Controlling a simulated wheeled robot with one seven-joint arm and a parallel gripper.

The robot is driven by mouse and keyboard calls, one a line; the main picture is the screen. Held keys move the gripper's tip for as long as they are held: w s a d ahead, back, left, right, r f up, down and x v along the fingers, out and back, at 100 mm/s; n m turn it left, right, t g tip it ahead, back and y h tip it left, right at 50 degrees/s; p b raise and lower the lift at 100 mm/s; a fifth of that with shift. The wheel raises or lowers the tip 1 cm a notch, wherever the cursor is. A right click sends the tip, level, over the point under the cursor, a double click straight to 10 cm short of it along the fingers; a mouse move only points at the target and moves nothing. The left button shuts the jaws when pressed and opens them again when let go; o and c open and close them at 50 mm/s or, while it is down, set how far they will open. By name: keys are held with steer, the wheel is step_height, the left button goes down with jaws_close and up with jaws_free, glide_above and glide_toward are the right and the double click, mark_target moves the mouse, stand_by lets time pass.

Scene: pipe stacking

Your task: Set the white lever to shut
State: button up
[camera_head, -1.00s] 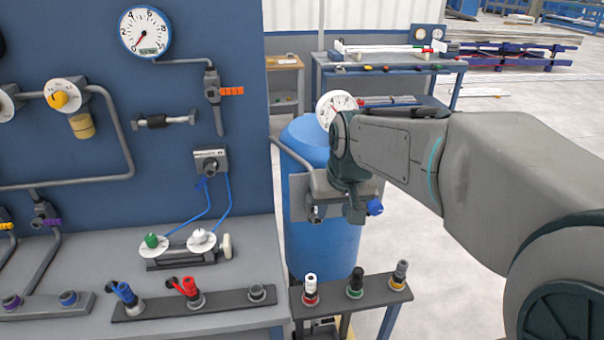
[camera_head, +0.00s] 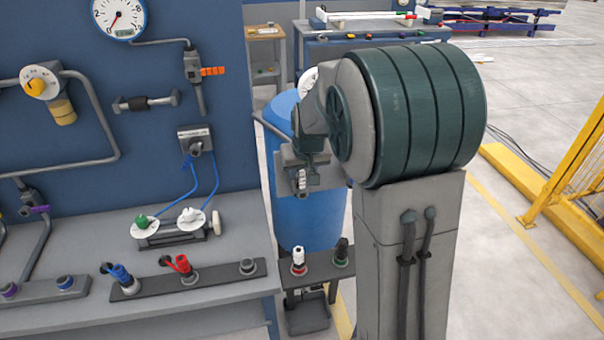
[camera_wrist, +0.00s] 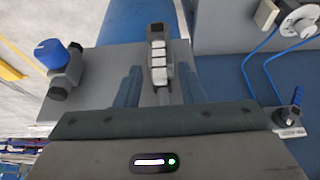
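The white lever (camera_wrist: 158,64) has a ribbed white handle with a dark end. It stands on a grey plate (camera_wrist: 104,62) in front of the blue tank (camera_wrist: 138,22). In the wrist view my gripper (camera_wrist: 159,84) is open, with one dark finger on each side of the lever. I cannot tell whether either finger touches it. In the head view the lever (camera_head: 302,181) shows small and pale below my wrist. My arm hides much of the plate there.
A blue-handled valve (camera_wrist: 50,54) sits on the plate's left side in the wrist view. The workbench (camera_head: 215,282) with plugs and hoses stands left. A small stand (camera_head: 322,268) with white and black plugs is below. A yellow railing (camera_head: 575,165) stands right, beyond open floor.

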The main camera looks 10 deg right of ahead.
mark_target(302, 184)
steer(key=shift+x, duration=1.5)
steer(key=shift+r, duration=0.1)
jaws_close()
